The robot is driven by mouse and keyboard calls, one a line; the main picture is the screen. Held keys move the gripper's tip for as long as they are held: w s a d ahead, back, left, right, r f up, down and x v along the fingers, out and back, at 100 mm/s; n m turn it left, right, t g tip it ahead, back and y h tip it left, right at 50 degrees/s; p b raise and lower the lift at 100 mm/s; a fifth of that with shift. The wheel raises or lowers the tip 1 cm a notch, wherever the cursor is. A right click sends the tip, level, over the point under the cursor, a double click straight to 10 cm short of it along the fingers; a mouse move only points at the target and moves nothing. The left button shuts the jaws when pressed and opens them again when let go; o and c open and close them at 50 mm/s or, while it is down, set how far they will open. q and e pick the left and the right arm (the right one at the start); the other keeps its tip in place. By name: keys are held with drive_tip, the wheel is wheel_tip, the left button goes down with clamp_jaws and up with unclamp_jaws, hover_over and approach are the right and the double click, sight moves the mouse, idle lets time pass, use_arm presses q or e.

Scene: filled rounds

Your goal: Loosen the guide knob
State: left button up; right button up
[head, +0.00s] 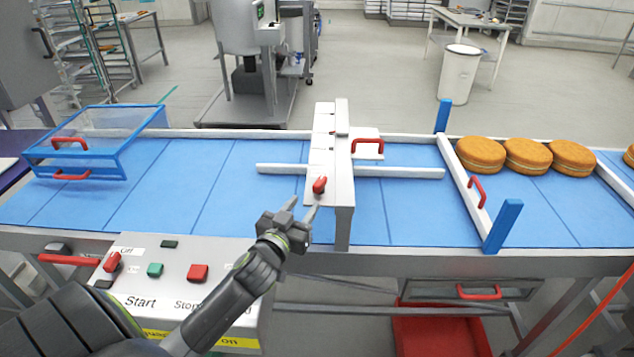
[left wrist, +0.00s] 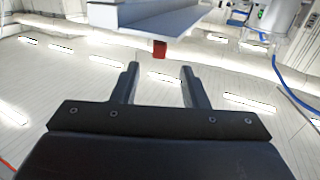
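The red guide knob (head: 319,185) sits on the near end of the white bridge (head: 325,140) that spans the blue conveyor. My left gripper (head: 303,206) is just below and left of the knob in the head view, with its fingers apart. In the left wrist view the fingers (left wrist: 160,72) are open with nothing between them. A red piece (left wrist: 159,49), seemingly the knob, shows a little beyond the fingertips, under a pale beam. My right gripper is not in view.
A white guide rail (head: 400,172) lies across the belt (head: 210,185) beneath the bridge. A control box (head: 180,275) with a red switch and buttons stands at the front left. Filled rounds (head: 528,156) lie behind a white gate (head: 465,185) at right. A clear blue-framed cover (head: 95,150) is at left.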

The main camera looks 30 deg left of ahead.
sight(315, 189)
use_arm(q)
drive_tip(key=w, duration=0.3)
drive_tip(key=shift+w+a+r+p, duration=0.1)
drive_tip(key=shift+a+r+p, duration=0.1)
drive_tip(key=shift+p, duration=0.2)
drive_tip(key=w, duration=0.3)
drive_tip(key=w+p, duration=0.1)
drive_tip(key=shift+w+a+f, duration=0.15)
drive_tip(key=shift+a, duration=0.25)
drive_tip(key=shift+w, duration=0.4)
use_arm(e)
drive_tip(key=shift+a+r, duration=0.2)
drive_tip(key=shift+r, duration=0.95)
use_arm(q)
drive_tip(key=shift+c, duration=0.4)
